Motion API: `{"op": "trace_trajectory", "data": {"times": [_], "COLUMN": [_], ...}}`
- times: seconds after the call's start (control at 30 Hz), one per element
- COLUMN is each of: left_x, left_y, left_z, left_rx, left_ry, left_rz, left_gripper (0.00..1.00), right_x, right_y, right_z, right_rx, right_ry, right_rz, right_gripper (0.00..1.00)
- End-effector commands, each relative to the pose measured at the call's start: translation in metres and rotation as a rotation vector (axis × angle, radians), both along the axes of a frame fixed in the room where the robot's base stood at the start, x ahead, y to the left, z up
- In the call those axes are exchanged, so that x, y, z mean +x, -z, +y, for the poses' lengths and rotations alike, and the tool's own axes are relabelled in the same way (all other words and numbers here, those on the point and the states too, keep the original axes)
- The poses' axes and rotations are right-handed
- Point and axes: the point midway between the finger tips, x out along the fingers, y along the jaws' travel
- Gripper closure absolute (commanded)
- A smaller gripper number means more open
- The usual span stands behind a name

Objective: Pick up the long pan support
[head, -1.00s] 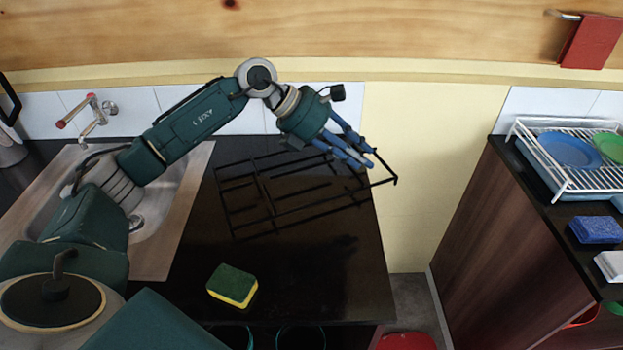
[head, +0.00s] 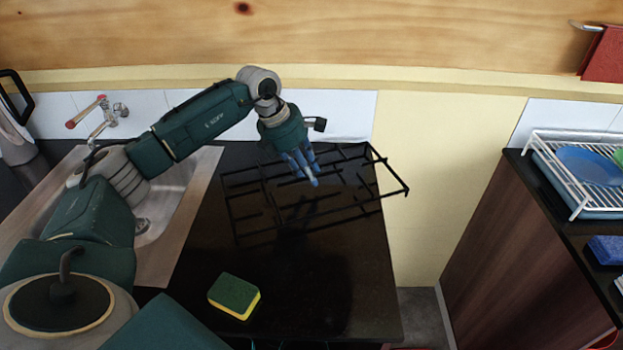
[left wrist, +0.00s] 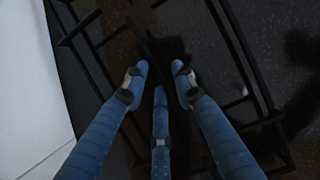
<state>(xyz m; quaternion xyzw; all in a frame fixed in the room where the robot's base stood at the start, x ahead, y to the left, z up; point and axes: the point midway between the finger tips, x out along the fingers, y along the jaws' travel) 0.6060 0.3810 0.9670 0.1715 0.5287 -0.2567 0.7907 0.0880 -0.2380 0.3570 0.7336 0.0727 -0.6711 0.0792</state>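The long pan support (head: 388,167) is a black wire grate over the dark counter, below the back wall. Its right end reaches past the counter's right edge in the head view. Its bars (left wrist: 238,55) also cross the left wrist view. My left gripper (head: 308,172) comes down over the middle of the grate with blue fingers pointing downward. I cannot tell whether a fingertip touches a bar. My right gripper is not in view.
A green and yellow sponge (head: 234,297) lies at the counter's front. A steel sink (head: 185,205) with a tap (head: 97,118) is at left, under my left arm. A dish rack (head: 577,190) with plates stands on the right-hand cabinet, across a gap. The counter (head: 330,290) right of the sponge is clear.

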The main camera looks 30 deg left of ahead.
Motion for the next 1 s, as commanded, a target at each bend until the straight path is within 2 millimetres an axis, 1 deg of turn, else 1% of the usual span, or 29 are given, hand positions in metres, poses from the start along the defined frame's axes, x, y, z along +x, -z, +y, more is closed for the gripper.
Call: {"op": "trace_trajectory", "data": {"times": [0.1, 0.17, 0.4, 0.43, 0.47, 0.5, 0.57, 1.0], "left_x": [0.005, 0.006, 0.007, 0.007, 0.007, 0.007, 0.007, 0.008], "left_y": [0.014, 0.018, 0.020, 0.020, 0.020, 0.020, 0.020, 0.017], "left_z": [-0.004, -0.005, -0.005, -0.005, -0.005, -0.005, -0.005, -0.006], "left_rx": [-0.001, -0.001, -0.001, -0.001, -0.001, -0.001, -0.001, -0.002], "left_ry": [0.001, 0.000, 0.000, 0.000, 0.000, 0.000, 0.000, 0.001], "left_rz": [0.002, 0.001, -0.001, -0.001, -0.001, -0.001, -0.001, -0.006], "left_gripper": [0.73, 0.73, 0.73, 0.75, 0.81, 0.89, 1.00, 1.00], "right_x": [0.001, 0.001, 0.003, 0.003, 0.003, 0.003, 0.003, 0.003], "right_y": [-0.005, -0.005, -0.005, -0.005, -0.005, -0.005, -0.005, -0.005], "right_z": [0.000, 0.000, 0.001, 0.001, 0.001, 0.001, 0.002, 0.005], "right_rx": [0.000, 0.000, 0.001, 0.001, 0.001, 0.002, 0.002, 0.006], "right_ry": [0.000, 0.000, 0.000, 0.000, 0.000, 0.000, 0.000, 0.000], "right_rz": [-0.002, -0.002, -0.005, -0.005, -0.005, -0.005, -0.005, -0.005], "right_gripper": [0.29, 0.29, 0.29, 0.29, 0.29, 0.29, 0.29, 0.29]}}
